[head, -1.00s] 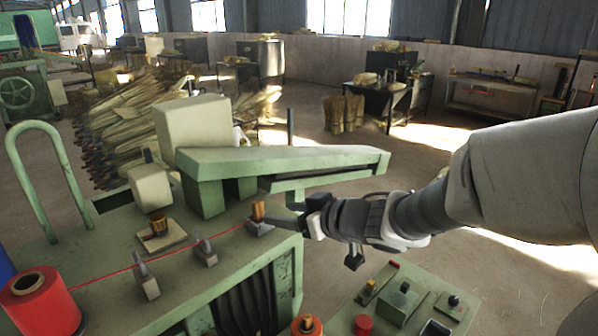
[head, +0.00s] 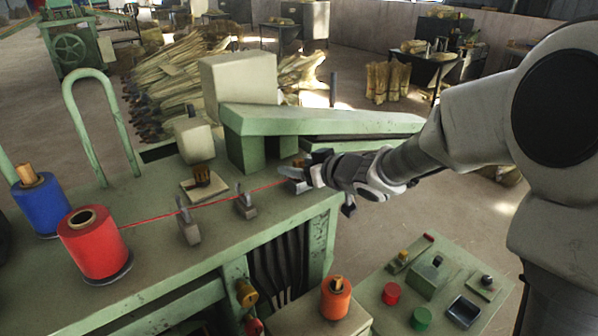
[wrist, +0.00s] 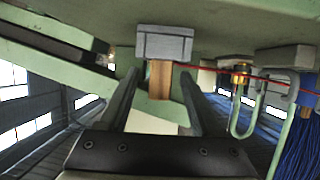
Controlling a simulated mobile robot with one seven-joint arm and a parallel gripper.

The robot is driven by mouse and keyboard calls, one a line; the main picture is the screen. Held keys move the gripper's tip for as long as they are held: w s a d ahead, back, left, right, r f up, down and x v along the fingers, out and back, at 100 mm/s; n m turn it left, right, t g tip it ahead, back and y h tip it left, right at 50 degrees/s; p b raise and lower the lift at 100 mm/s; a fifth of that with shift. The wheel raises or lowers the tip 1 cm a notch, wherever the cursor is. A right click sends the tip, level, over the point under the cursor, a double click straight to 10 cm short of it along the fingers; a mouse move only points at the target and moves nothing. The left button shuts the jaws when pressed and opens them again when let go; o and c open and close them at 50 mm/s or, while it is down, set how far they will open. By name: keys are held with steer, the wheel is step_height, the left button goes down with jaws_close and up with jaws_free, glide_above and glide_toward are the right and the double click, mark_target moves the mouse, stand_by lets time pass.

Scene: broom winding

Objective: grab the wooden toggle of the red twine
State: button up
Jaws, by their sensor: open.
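The wooden toggle (wrist: 159,79) is a short brown peg at a grey block (wrist: 164,44) in the wrist view. The red twine (wrist: 240,75) runs off from it to the right. In the head view the twine (head: 222,201) runs from the red spool (head: 95,248) through metal guides to the block, and my gripper hides the toggle. My gripper (head: 301,166) is at the block, reaching in from the right. In the wrist view my open gripper (wrist: 160,84) has one finger on each side of the toggle, with gaps visible.
The green machine bed (head: 150,268) carries two hook guides (head: 188,227) and (head: 245,203), and a blue spool (head: 42,204). A long green beam (head: 320,121) lies just behind my gripper. An orange spool (head: 335,298) and a control panel (head: 440,290) are in front.

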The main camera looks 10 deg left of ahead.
jaws_close()
stand_by(0.3)
